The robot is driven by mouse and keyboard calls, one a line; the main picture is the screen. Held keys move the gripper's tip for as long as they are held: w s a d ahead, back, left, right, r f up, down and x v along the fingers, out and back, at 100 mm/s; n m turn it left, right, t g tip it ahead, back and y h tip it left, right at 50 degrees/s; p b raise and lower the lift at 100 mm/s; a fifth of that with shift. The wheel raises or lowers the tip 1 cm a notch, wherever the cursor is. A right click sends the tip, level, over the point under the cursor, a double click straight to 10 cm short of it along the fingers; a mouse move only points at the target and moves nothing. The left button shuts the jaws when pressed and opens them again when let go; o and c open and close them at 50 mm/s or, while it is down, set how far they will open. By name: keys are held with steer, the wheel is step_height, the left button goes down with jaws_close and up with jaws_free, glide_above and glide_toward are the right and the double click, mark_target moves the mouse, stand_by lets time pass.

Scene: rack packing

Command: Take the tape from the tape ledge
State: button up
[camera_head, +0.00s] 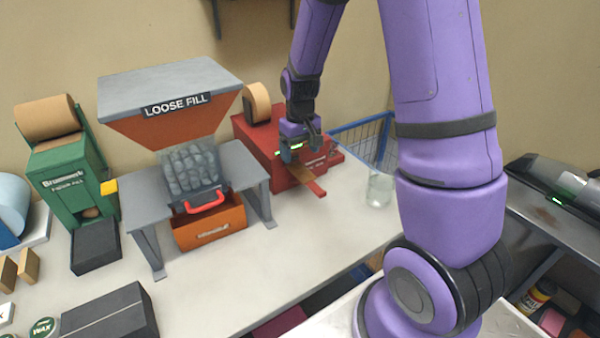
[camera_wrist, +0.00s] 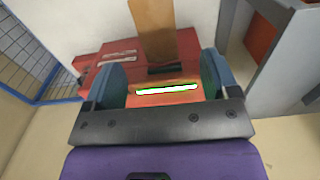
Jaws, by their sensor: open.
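A red tape dispenser (camera_head: 262,150) stands at the back of the table, with a brown tape roll (camera_head: 257,102) at its top. A narrow ledge (camera_head: 318,190) sticks out from its front, and a brown tape strip (camera_head: 303,174) appears to lie along it. In the wrist view the brown strip (camera_wrist: 152,28) runs down from the top edge to a dark slot in the red body (camera_wrist: 187,50). My gripper (camera_head: 293,152) is above the dispenser front; in the wrist view its fingers (camera_wrist: 162,76) are apart, with nothing held between them. Whether they touch the dispenser is unclear.
The grey LOOSE FILL hopper stand (camera_head: 240,165) is close left of the dispenser. A blue wire basket (camera_head: 365,138) and a clear glass jar (camera_head: 380,189) are to its right. A green paper dispenser (camera_head: 65,175) stands far left. The table front before the dispenser is clear.

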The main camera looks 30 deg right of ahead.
mark_target(301, 171)
steer(key=shift+d+f, duration=0.2)
steer(key=shift+f, duration=2.65)
steer(key=c, duration=1)
